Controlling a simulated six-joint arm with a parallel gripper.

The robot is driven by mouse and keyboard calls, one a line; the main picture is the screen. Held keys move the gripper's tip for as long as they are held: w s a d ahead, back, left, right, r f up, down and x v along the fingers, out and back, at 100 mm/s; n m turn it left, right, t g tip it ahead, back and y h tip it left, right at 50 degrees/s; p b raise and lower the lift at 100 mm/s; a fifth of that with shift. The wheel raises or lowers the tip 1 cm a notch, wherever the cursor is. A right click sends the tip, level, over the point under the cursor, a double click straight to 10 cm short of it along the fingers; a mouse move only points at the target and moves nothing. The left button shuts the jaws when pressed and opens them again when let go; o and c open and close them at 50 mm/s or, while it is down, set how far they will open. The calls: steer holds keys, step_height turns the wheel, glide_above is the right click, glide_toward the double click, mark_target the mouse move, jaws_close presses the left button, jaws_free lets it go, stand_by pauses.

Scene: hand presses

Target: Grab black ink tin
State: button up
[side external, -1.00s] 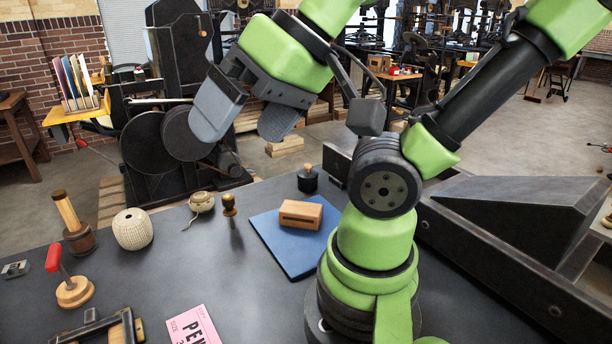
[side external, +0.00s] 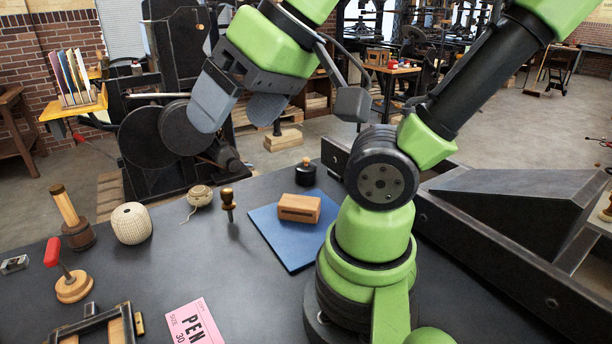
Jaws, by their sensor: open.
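A small round black container with a tan knob on top (side external: 306,172) stands upright on the dark table, just behind the blue mat. It is the only thing here that looks like the black ink tin; I see no label on it. My gripper (side external: 237,114) is high above the table's back edge, to the left of the tin and above it in the picture. Its two grey fingers are spread apart with nothing between them. The tin is in full view, and the gripper is not touching it.
A wooden block (side external: 299,208) lies on the blue mat (side external: 278,244). A pink card (side external: 190,322) lies in front.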

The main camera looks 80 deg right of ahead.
steer(key=w+d+f+n+g+h, duration=0.1)
steer(key=w+d+n+g+h, duration=0.2)
steer(key=w+d, duration=0.5)
steer(key=n+g+h, duration=0.3)
steer(key=n+g, duration=0.2)
steer(key=n, duration=1)
glide_toward(305, 166)
steer(key=w, duration=0.1)
steer(key=x, duration=0.5)
steer(key=shift+s+f, duration=0.1)
steer(key=shift+f, duration=0.15)
steer(key=x, duration=0.5)
steer(key=shift+s+d+f, duration=0.2)
steer(key=shift+s+f, duration=0.05)
steer(key=shift+s, duration=0.2)
steer(key=c, duration=1.2)
